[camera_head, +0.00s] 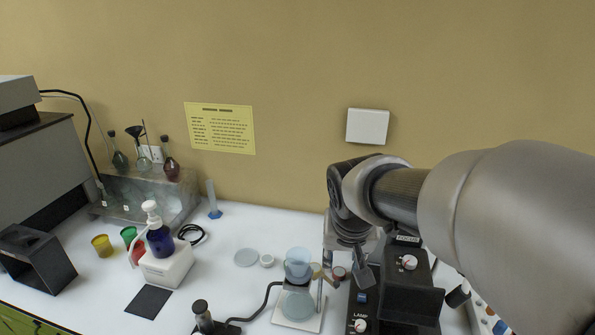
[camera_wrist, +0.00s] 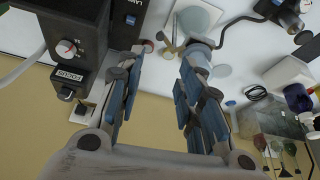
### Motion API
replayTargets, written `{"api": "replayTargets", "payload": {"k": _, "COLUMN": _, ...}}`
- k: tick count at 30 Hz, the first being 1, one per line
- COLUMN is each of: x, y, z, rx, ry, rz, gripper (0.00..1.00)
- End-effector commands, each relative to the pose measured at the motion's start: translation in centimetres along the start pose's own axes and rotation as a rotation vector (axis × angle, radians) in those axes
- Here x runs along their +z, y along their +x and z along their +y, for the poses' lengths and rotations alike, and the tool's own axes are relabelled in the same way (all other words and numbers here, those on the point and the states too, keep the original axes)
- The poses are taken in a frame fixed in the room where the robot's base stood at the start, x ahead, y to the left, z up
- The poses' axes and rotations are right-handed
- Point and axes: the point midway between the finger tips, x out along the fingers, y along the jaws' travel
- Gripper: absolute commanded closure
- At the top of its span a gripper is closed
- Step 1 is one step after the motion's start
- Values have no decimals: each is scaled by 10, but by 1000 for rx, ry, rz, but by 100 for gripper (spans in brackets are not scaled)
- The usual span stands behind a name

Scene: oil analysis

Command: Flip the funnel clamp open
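The funnel (camera_head: 298,259), a pale blue translucent cup, stands above a white base plate (camera_head: 283,318) in the head view. A small tan clamp (camera_head: 317,271) shows at its right side. In the wrist view the funnel (camera_wrist: 201,42) and the tan clamp (camera_wrist: 168,43) lie just beyond the fingertips, the clamp roughly between them. My gripper (camera_head: 347,262) points down to the right of the funnel. In the wrist view my gripper (camera_wrist: 161,62) is open, with nothing between its blue-padded fingers. I cannot tell whether the clamp is open or shut.
A black instrument with knobs (camera_head: 400,300) stands close to the right of my gripper. A small red-topped item (camera_head: 339,272) is near the clamp. A white box (camera_head: 167,266) with a blue bottle (camera_head: 160,241) stands left. The bench behind the funnel is mostly clear.

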Motion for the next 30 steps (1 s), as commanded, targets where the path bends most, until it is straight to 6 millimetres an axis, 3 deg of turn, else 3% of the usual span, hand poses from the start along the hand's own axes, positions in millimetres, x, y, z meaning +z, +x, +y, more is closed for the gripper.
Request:
{"api": "replayTargets", "payload": {"k": 12, "x": 3, "y": 96, "z": 1, "rx": 1, "ry": 0, "rz": -7, "gripper": 66}}
{"api": "replayTargets", "payload": {"k": 18, "x": 3, "y": 131, "z": 0, "rx": 0, "ry": -1, "rz": -4, "gripper": 66}}
{"api": "replayTargets", "payload": {"k": 24, "x": 2, "y": 150, "z": 0, "rx": -1, "ry": -1, "rz": -2, "gripper": 66}}
{"api": "replayTargets", "payload": {"k": 30, "x": 1, "y": 153, "z": 0, "rx": -2, "ry": -1, "rz": -1, "gripper": 66}}
